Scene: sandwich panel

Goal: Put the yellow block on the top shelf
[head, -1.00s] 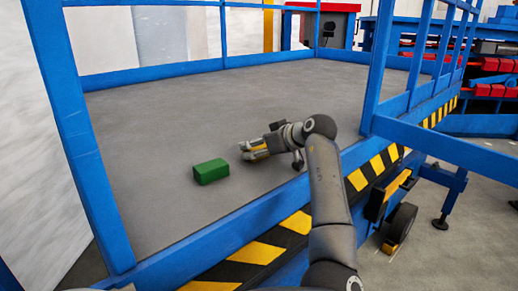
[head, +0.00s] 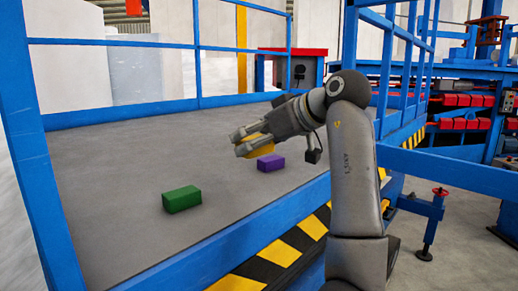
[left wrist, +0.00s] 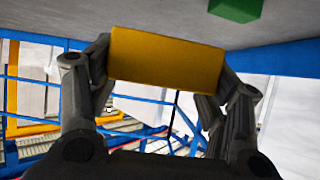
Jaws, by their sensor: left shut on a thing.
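The yellow block (left wrist: 167,58) is held between the two fingers of my left gripper (head: 243,139), as the left wrist view shows. In the head view the yellow block (head: 256,147) is partly covered by the fingers and appears raised above the grey platform (head: 130,160). A green block (head: 182,199) lies on the platform to the lower left of my gripper, and it also shows in the left wrist view (left wrist: 235,8). A purple block (head: 271,162) lies on the platform just below and right of my gripper. My right gripper is not in view. I cannot make out a top shelf.
Blue rails (head: 120,42) fence the platform, with a thick blue post (head: 40,170) at the left. A yellow-black striped edge (head: 280,253) runs along its front. Red and blue machinery (head: 470,100) stands at the right. The platform's middle left is bare.

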